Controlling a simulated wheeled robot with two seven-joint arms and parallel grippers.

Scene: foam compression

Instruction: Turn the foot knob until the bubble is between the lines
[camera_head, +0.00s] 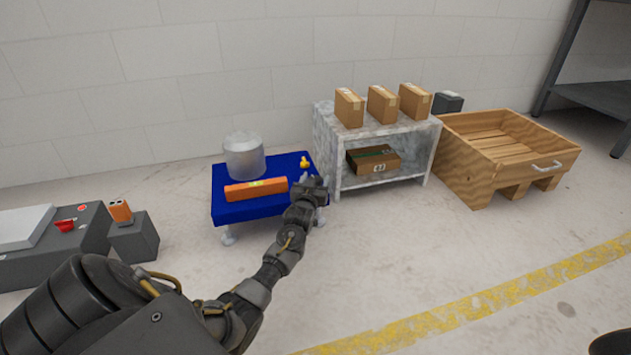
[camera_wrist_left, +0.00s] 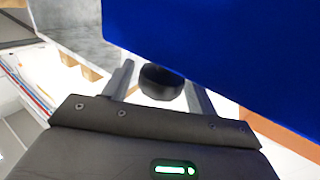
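A blue-topped table (camera_head: 232,211) on short pale feet stands left of centre in the head view. An orange spirit level (camera_head: 240,192) lies on it, with a small yellow-green vial (camera_head: 258,184); the bubble is too small to make out. My left gripper (camera_head: 316,184) is at the table's right front corner. In the left wrist view its two fingers (camera_wrist_left: 160,90) are apart, with a dark round foot knob (camera_wrist_left: 162,80) between them under the blue top. I see no clear contact with the knob. The head view hides the knob. My right gripper is out of view.
A grey cylinder (camera_head: 244,158) and a small yellow object (camera_head: 304,162) stand on the blue table. A grey shelf (camera_head: 336,160) with cartons is close on the right, then a wooden crate (camera_head: 480,180). Grey equipment (camera_head: 88,238) stands left. The front floor is free.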

